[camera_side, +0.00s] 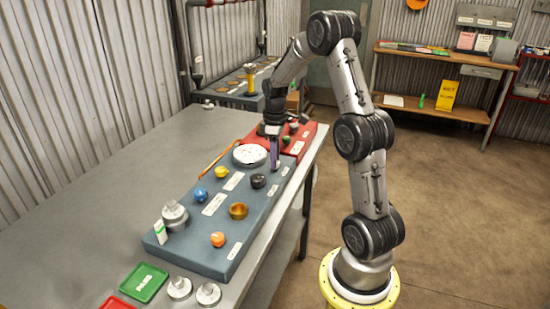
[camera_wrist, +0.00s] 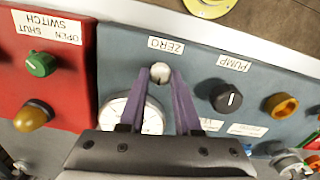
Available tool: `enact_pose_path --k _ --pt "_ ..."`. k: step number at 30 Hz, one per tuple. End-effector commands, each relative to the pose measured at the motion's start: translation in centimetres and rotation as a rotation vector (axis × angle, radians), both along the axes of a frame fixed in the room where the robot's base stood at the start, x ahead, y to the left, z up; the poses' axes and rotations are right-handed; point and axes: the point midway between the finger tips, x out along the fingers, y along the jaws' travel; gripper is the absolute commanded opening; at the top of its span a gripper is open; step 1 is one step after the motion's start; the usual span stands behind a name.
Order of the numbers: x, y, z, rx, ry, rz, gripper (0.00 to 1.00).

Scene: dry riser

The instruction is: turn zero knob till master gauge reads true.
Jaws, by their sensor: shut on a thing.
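The zero knob (camera_wrist: 160,72) is a small pale metal knob below the ZERO label (camera_wrist: 165,45) on the blue-grey panel. My gripper (camera_wrist: 160,74) has its two purple fingers on either side of the knob, shut on it. In the side view my gripper (camera_side: 274,160) reaches down at the panel's far right, hiding the knob. The master gauge is a round white dial (camera_side: 250,155) beside my gripper. In the wrist view the gauge (camera_wrist: 112,112) is partly hidden by a finger and the gripper body. Its reading is too small to tell.
A black pump knob (camera_wrist: 227,98) and a brass knob (camera_wrist: 281,106) stand right of my fingers in the wrist view. A red box (camera_wrist: 70,60) with a green switch knob (camera_wrist: 40,64) adjoins at left. A green PASS tray (camera_side: 140,282) lies at the front. The left bench is clear.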

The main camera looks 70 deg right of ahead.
Motion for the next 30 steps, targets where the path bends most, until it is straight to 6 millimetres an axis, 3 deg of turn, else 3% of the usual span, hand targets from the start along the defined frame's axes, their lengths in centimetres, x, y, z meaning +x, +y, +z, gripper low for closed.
enact_pose_path --k 30 --pt "-0.01 -0.11 0.09 0.0 0.0 -0.63 0.0"
